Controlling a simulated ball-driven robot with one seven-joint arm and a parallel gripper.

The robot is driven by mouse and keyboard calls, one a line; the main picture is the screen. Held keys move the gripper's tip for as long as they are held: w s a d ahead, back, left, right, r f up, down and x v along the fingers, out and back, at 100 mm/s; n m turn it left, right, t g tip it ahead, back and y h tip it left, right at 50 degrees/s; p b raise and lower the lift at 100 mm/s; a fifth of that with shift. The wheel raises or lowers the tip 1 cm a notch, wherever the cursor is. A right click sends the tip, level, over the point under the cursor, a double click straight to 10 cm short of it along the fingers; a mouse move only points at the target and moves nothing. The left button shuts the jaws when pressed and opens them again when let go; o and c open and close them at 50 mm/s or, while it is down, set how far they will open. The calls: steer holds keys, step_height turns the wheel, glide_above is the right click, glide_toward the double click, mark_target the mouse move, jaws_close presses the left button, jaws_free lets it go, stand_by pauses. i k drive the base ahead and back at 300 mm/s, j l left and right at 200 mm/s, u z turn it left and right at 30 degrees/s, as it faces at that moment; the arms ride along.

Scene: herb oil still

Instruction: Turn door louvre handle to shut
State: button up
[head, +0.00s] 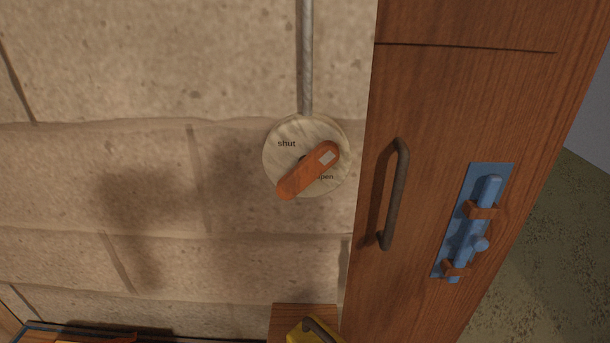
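The louvre handle (306,171) is an orange-red lever on a round pale dial plate (276,161) fixed to the stone wall. The lever lies diagonally, from lower left to upper right, with a small pale patch near its upper right end. The dial reads "shut" at its upper left. At its lower right is a word partly covered by the lever, with "pen" showing. A grey conduit (306,55) runs up the wall from the dial. My gripper is not in view.
A wooden door (425,100) stands right of the dial, with a dark pull handle (397,195) and a blue bolt (467,225). A yellow object (299,334) sits at the bottom edge. The stone wall (100,80) left of the dial is bare, with shadows on it.

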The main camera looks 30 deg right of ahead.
mark_target(310, 166)
steer(key=i+j+z, duration=0.1)
steer(key=z, duration=0.35)
steer(key=i+j+z, duration=0.2)
steer(key=z, duration=0.2)
